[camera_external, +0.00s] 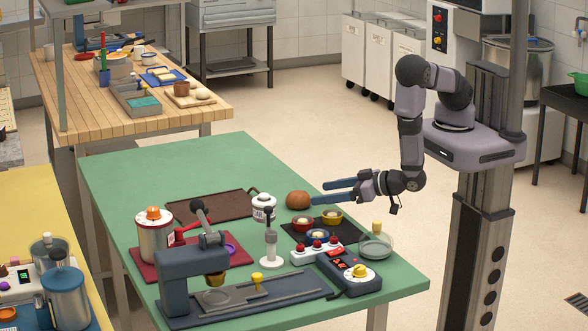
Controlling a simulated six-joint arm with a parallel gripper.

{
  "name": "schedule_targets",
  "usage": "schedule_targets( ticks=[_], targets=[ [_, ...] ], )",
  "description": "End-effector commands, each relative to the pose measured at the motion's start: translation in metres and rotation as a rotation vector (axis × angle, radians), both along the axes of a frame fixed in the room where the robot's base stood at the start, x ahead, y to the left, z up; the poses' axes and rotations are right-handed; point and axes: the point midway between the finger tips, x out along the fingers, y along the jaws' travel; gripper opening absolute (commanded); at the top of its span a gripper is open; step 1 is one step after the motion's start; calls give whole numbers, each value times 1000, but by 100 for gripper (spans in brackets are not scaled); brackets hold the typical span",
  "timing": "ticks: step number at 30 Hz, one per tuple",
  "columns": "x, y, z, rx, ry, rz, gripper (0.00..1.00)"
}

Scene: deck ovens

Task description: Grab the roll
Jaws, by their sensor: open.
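The roll (298,200) is a round brown bun on the green table (150,165), close to its right edge. My gripper (318,194) reaches in from the right, its two long blue fingers pointing left toward the roll. The fingers are open, with a gap between them. Their tips are close to the right side of the roll; I cannot tell whether they touch or overlap it.
A brown tray (195,207) lies further left. A press (190,280) stands at the front. The table's far left is clear.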

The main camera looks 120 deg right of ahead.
Motion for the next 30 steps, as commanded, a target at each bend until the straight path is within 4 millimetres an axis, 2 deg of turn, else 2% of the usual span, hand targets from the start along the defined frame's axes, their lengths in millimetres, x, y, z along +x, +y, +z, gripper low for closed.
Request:
schedule_targets(
  ticks=[7, 16, 25, 30],
  targets=[
    [11, -12, -4, 1, 2, -2, 73],
    [17, -18, -7, 1, 3, -1, 73],
    [40, -41, -18, 2, 2, -4, 73],
    [48, -48, -22, 2, 2, -1, 73]
  ],
)
